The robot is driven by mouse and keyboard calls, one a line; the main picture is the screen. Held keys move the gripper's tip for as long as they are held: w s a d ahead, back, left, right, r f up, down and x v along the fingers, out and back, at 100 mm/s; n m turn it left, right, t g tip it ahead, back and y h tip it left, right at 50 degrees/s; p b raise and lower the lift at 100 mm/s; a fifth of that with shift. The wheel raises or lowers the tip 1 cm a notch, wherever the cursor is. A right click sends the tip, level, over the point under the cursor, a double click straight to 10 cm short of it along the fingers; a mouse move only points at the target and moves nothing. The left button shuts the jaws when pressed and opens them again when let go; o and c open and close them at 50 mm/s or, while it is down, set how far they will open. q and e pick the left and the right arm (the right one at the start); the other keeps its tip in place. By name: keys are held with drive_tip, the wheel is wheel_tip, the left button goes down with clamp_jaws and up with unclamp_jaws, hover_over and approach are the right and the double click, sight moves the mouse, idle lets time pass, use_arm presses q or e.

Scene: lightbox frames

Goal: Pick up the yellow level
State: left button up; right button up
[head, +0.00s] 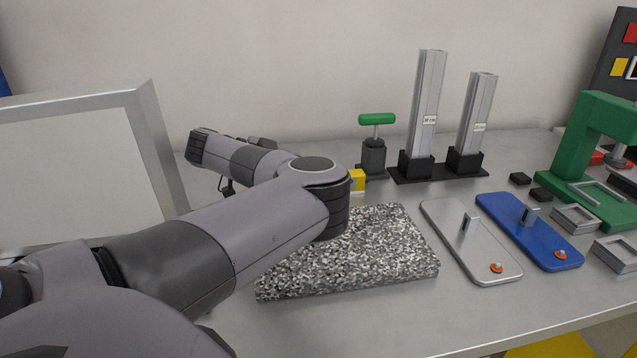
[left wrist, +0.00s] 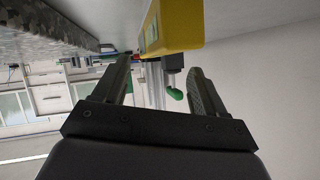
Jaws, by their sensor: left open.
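The yellow level (head: 357,180) shows in the head view only as a small end piece, just past the elbow of my left arm, which hides the rest. In the left wrist view, the level (left wrist: 180,24) is a large yellow block at the top of the picture, near and ahead of the fingers. My left gripper (left wrist: 158,70) is open, with its two dark fingers apart and nothing held between them. The level appears beyond the fingertips, and I see no contact. In the head view, the left fingers are hidden behind my arm. My right gripper is in neither view.
A speckled granite plate (head: 385,250) lies beneath my arm. Behind are a green-handled tool (head: 376,145) and two upright metal columns (head: 427,95) on a black base. A grey plate (head: 470,250), a blue plate (head: 530,240) and a green frame (head: 570,150) stand right.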

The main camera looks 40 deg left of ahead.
use_arm(q)
drive_tip(key=x, duration=0.5)
drive_tip(key=shift+d, duration=0.3)
drive_tip(key=shift+s, duration=0.1)
clamp_jaws()
